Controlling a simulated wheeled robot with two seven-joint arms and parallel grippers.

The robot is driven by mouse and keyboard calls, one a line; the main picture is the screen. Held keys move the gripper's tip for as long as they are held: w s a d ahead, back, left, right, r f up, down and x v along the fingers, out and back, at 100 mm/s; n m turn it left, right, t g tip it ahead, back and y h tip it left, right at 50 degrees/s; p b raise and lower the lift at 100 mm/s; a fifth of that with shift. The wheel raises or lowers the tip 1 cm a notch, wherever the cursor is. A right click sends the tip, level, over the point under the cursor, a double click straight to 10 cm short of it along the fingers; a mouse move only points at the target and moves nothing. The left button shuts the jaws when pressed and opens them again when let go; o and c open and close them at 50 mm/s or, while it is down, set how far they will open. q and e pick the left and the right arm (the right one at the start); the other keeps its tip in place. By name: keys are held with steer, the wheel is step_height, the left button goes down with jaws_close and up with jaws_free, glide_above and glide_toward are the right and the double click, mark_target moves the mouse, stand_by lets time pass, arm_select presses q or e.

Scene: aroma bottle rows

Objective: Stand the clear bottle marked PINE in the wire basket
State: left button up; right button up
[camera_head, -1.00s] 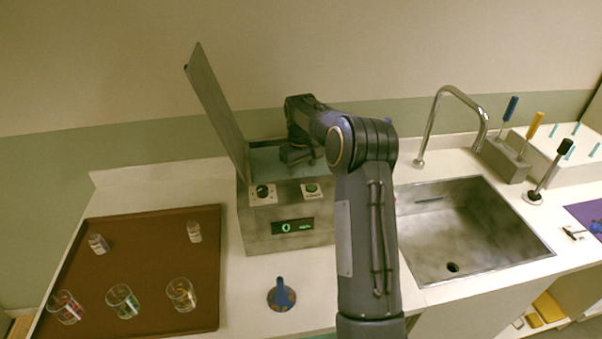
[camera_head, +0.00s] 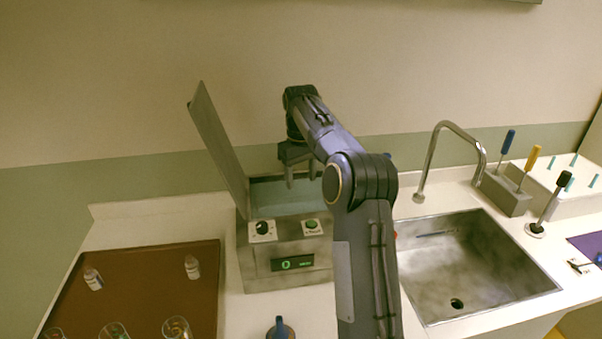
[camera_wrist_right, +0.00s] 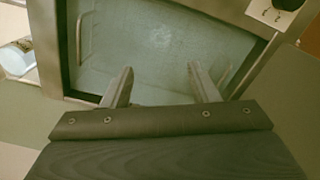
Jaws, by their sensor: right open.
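Two small clear bottles stand on the brown tray, one at the left (camera_head: 93,279) and one at the right (camera_head: 192,267); I cannot read their labels, so I cannot tell whether either is PINE. My right gripper (camera_head: 300,181) is open and empty above the open metal bath (camera_head: 262,268). In the right wrist view its two fingers (camera_wrist_right: 160,82) point over the bath's bluish interior. A thin wire handle (camera_wrist_right: 79,38), perhaps the wire basket's, shows at one side there. A faint pale patch lies in the bath; I cannot tell what it is. My left gripper is out of view.
The bath's raised lid (camera_head: 218,140) stands at its left. Several glasses sit at the front of the tray (camera_head: 140,258). A blue-handled item (camera_head: 279,329) stands before the bath. The sink (camera_head: 470,265) and tap (camera_head: 430,160) are at the right.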

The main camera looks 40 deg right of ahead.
steer(key=s+a+r+t+y, duration=0.1)
steer(key=s+a+r+t, duration=0.15)
steer(key=s+a, duration=0.4)
steer(key=s+a+r+t+y, duration=0.1)
steer(key=s+a+r, duration=0.35)
steer(key=s, duration=0.25)
steer(key=s+a+f+t+y, duration=0.1)
steer(key=s+a+f, duration=0.4)
steer(key=s+a, duration=0.2)
steer(key=s+a+f+t, duration=0.1)
steer(key=s+a+f, duration=0.4)
steer(key=s+a, duration=0.3)
steer(key=s, duration=0.3)
steer(key=shift+f+m+y, duration=0.25)
steer(key=shift+m+y, duration=0.05)
steer(key=shift+y, duration=0.1)
steer(key=shift+s, duration=0.1)
